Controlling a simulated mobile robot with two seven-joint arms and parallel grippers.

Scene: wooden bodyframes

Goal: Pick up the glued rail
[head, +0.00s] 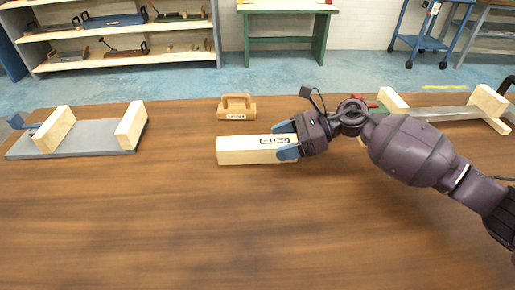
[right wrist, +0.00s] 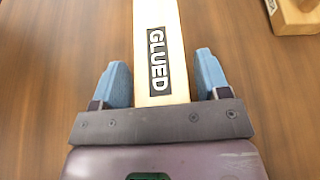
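The glued rail (head: 240,151) is a pale wooden block with a black-and-white "GLUED" label, lying flat on the brown table. My right gripper (head: 287,141) is at the rail's right end, with its blue fingers on either side of it. In the right wrist view the rail (right wrist: 158,25) runs between the two fingers of my right gripper (right wrist: 160,82), with a gap on both sides. The gripper is open. My left gripper is in neither view.
A labelled wooden block with a handle (head: 237,111) stands just behind the rail. A grey board with two wooden blocks (head: 90,138) lies at the left. A clamp-like wooden fixture (head: 440,112) lies at the back right, behind my right arm. The table front is clear.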

